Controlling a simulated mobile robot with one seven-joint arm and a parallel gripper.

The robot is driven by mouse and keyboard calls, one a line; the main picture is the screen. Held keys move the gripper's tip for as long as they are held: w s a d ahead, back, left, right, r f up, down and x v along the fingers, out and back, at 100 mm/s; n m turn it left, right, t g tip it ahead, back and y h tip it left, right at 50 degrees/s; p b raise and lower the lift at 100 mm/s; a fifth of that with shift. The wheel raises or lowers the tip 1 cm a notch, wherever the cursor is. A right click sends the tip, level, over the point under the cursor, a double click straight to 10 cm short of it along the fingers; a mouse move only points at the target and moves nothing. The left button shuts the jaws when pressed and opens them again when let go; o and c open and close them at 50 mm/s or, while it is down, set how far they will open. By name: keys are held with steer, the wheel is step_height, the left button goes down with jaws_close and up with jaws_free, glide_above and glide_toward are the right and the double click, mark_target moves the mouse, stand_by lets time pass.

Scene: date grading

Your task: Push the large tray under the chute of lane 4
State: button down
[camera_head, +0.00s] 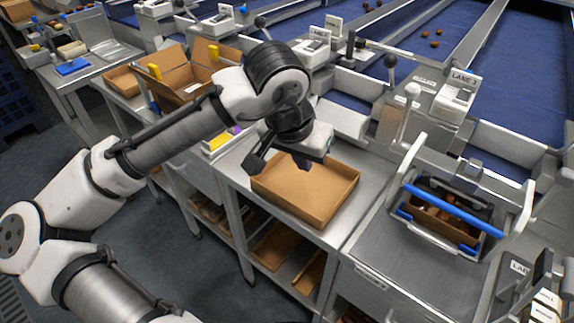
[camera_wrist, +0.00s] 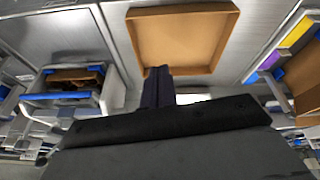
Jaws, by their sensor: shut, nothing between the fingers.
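The large tray (camera_head: 325,192) is a shallow, empty, open brown cardboard tray. It lies on a steel bench in the middle of the head view. In the wrist view the tray (camera_wrist: 182,40) fills the upper middle. My gripper (camera_head: 301,163) is shut and empty, pointing down at the tray's far left side. In the wrist view my closed fingertips (camera_wrist: 158,71) overlap the tray's near edge; I cannot tell whether they touch it. No lane 4 sign is readable. A LANE 3 sign (camera_head: 465,79) stands on a unit to the right.
A crate with a blue handle (camera_head: 452,210) holds dark contents right of the tray. Cardboard boxes (camera_head: 185,78) stand on the bench at the left. Blue lanes (camera_head: 445,50) with a few dates run behind. Bare steel (camera_head: 345,235) shows around the tray.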

mark_target(287, 204)
steer(key=s+a+f+n+g+y, duration=0.1)
steer(key=s+a+f+g+y, duration=0.15)
steer(key=s+a+f, duration=0.2)
steer(key=shift+g, duration=0.45)
steer(key=w+f, duration=0.1)
steer(key=f, duration=0.2)
steer(key=w+f+p, duration=0.1)
steer(key=f, duration=0.1)
steer(key=w+d+f+p, duration=0.1)
steer(key=f, duration=0.2)
steer(key=shift+w+d+f, duration=0.1)
steer(key=shift+w+f, duration=0.1)
steer(key=shift+f, duration=0.1)
steer(key=shift+w+d+f+p, duration=0.1)
steer(key=shift+w+p, duration=0.2)
steer(key=shift+w, duration=0.1)
steer(key=w+d, duration=0.1)
steer(key=w, duration=0.2)
steer(key=w+d+p, duration=0.1)
steer(key=w, duration=0.3)
steer(key=w+d, duration=0.2)
steer(key=w, duration=0.1)
steer(key=shift+w, duration=0.35)
steer(key=shift+a, duration=0.1)
steer(key=shift+s+p, duration=0.15)
steer(key=shift+p, duration=0.2)
